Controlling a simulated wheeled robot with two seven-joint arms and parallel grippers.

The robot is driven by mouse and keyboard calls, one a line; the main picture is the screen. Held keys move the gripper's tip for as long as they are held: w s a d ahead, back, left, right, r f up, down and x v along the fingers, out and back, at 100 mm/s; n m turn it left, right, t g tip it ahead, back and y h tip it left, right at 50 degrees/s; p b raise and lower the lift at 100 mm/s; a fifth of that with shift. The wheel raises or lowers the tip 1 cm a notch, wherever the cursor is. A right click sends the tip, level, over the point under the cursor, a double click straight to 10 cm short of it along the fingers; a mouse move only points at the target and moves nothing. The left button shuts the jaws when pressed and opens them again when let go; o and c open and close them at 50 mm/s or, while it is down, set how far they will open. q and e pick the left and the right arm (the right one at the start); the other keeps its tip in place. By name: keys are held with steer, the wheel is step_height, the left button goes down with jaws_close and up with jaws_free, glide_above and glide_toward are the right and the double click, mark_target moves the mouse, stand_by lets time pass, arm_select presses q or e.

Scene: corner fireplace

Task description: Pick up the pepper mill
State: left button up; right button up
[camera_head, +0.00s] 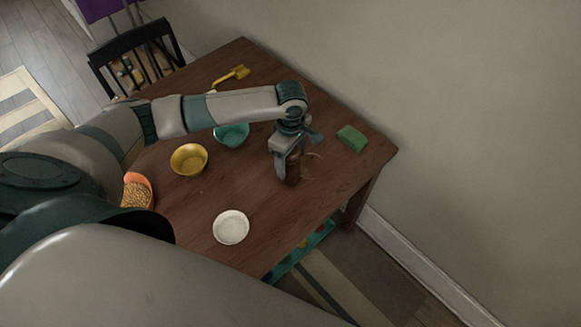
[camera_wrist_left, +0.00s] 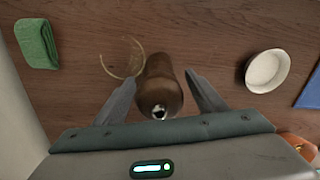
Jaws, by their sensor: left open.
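The brown pepper mill (camera_head: 292,172) stands on the wooden table, partly hidden behind my left gripper in the head view. My left gripper (camera_head: 291,172) comes down over it from above. In the left wrist view the mill (camera_wrist_left: 160,84) shows its metal-tipped top between the two fingers of my open left gripper (camera_wrist_left: 158,88). There are gaps on both sides, and I cannot see the fingers gripping it. My right gripper is not in view.
A wall borders the right.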

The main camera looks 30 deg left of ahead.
mark_target(292, 152)
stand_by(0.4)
arm_select(q)
jaws_close()
steer(key=shift+r+b, duration=0.3)
steer(key=shift+r, duration=0.2)
steer(key=r, duration=0.1)
steer(key=r+b, duration=0.1)
steer(key=r, duration=0.1)
steer(key=shift+s+d+r, duration=0.1)
steer(key=shift+d+r, duration=0.05)
steer(key=shift+d, duration=0.2)
steer(key=s+d+r+b, duration=0.1)
steer(key=s+d+r, duration=0.5)
steer(key=d, duration=0.3)
steer(key=shift+r+b, duration=0.4)
steer(key=shift+s, duration=0.1)
